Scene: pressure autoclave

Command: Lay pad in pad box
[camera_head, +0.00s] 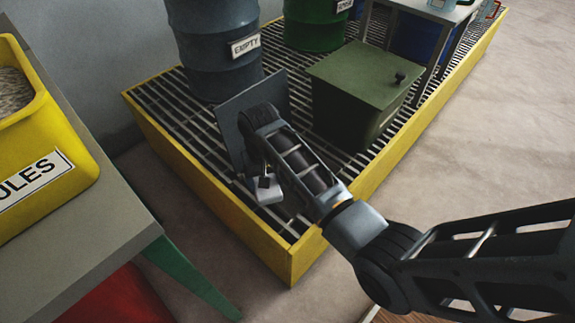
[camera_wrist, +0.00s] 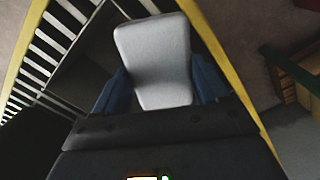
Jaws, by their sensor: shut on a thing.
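A light grey pad (camera_wrist: 153,48) with rounded corners is held between the two blue fingers of my gripper (camera_wrist: 160,86). In the head view the pad (camera_head: 269,191) shows pale beside my gripper (camera_head: 263,178), over the near-left part of a yellow-rimmed grating. A dark grey flat-sided thing (camera_head: 231,112) stands behind my wrist; it may be the pad box or its raised lid, and my arm hides much of it. Its dark grey faces (camera_wrist: 82,75) also show left of the pad in the wrist view. I cannot tell whether the pad touches it.
The yellow-rimmed platform (camera_head: 215,205) holds a blue drum marked EMPTY (camera_head: 213,45), a green drum (camera_head: 313,22) and a lidded green box (camera_head: 355,75) with a black knob. A table (camera_head: 65,240) with a yellow bin (camera_head: 60,160) stands left. The floor right (camera_head: 485,120) is clear.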

